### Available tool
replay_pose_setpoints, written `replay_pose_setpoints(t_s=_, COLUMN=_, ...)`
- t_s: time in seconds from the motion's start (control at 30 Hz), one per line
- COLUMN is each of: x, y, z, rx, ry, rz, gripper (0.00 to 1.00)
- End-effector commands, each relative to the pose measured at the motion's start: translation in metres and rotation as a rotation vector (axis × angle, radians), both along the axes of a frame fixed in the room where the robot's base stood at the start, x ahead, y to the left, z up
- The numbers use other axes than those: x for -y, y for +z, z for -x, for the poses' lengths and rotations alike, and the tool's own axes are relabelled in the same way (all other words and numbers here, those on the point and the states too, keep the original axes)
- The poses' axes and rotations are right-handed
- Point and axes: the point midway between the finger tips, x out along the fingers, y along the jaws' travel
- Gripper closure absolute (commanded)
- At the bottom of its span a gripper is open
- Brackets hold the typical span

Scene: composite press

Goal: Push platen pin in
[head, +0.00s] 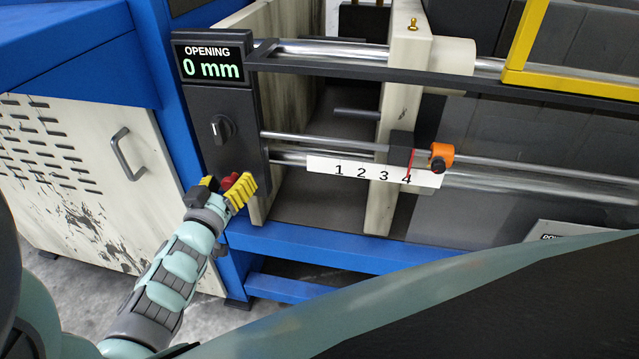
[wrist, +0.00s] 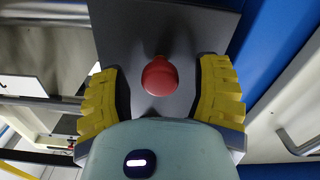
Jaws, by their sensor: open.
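The red knob of the pin (wrist: 159,76) sticks out of a dark grey panel (wrist: 200,30) in the wrist view. It also shows in the head view (head: 229,182), low on the panel under the dial. My gripper (wrist: 160,95) is open, with its yellow ridged fingers on either side of the red knob and a gap to each side. In the head view my gripper (head: 224,190) is at the lower part of the panel and partly covers the knob. How far the pin sticks out is hard to tell.
To the right, a scale (head: 350,172) marked 1 to 4 runs below a rod with an orange clamp (head: 441,156). A blue frame beam (head: 320,247) lies below. A cabinet door handle (head: 127,153) is at left.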

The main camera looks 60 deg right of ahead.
Motion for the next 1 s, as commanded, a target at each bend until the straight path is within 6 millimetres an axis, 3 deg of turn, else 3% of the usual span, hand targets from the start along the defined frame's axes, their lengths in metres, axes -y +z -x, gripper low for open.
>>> replay_pose_setpoints(t_s=0.37, x=-0.009, y=-0.001, z=0.002, rx=0.000, ry=0.003, rz=-0.001, gripper=0.37)
replay_pose_setpoints(t_s=0.8, x=-0.081, y=-0.003, z=0.032, rx=-0.003, ry=0.006, rz=-0.006, gripper=0.37)
replay_pose_setpoints(t_s=1.0, x=-0.105, y=-0.002, z=0.042, rx=-0.002, ry=0.005, rz=-0.004, gripper=0.37)
